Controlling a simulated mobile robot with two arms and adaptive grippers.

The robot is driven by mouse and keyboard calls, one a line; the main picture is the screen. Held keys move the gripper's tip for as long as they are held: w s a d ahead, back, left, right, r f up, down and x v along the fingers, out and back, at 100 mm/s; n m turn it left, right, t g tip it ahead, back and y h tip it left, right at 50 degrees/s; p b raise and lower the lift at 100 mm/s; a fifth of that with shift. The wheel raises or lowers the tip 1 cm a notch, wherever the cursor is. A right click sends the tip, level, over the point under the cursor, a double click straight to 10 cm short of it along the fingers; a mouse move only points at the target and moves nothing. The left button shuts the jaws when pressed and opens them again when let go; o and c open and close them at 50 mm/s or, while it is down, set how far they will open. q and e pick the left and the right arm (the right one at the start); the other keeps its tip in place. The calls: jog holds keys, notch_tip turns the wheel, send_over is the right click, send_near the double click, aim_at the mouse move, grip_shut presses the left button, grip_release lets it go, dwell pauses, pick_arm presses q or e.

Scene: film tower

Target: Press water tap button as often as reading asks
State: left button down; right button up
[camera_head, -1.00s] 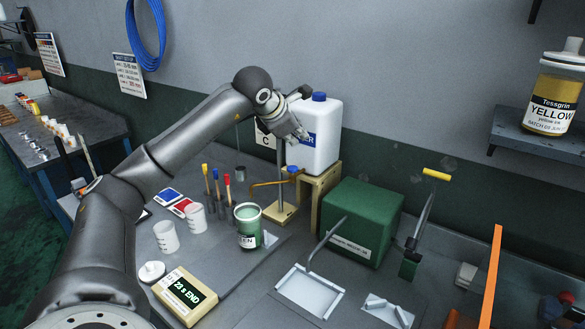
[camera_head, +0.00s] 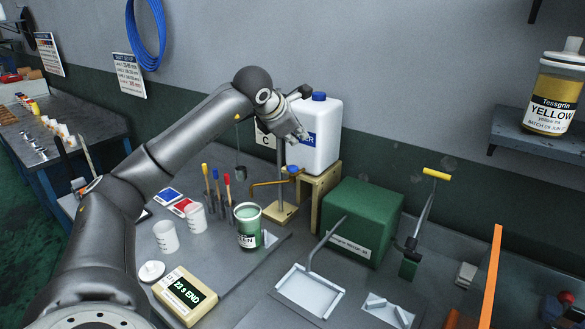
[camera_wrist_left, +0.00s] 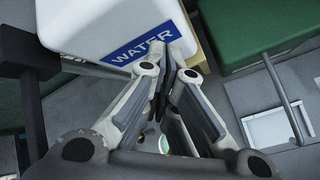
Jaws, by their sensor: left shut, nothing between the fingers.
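A white water canister (camera_head: 325,140) with a blue cap and a blue WATER label stands on a wooden stand (camera_head: 313,200). A brass tap spout (camera_head: 268,183) with a small blue button (camera_head: 293,169) sits at its front. My left gripper (camera_head: 301,134) is shut and empty, in front of the canister and above the button, apart from it. In the left wrist view the shut fingers (camera_wrist_left: 163,95) overlap the canister's label (camera_wrist_left: 145,46), and the button is hidden. A yellow timer box (camera_head: 185,295) has a display that seems to read "23 s END". My right gripper is out of view.
A small dark cup (camera_head: 240,172) hangs on a thin handle nearby. Brushes (camera_head: 215,185) and white beakers (camera_head: 166,236) stand to the left. A green box (camera_head: 360,215) and a white tray (camera_head: 309,291) are to the right.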

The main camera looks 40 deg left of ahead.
aim_at(289, 167)
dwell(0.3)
pick_arm(q)
jog(key=shift+r+p, duration=0.15)
jog(key=shift+p, duration=0.15)
jog(key=r+m+p, duration=0.1)
jog(key=m+p, duration=0.3)
jog(key=m, duration=0.1)
jog(key=a+r+m+p, duration=0.1)
jog(key=m+p, duration=0.3)
jog(key=m, duration=0.2)
jog(key=a+r+m+p, duration=0.1)
jog(key=m+p, duration=0.3)
jog(key=m, duration=0.1)
jog(key=shift+s+r+m+y+p, duration=0.3)
jog(key=shift+m+y+p, duration=0.1)
jog(key=shift+f, duration=0.15)
notch_tip(289, 167, down, 9)
jog(key=b, duration=0.6)
jog(key=shift+r+b, duration=0.2)
jog(key=shift+b, duration=0.2)
jog(key=shift+f+b, duration=0.4)
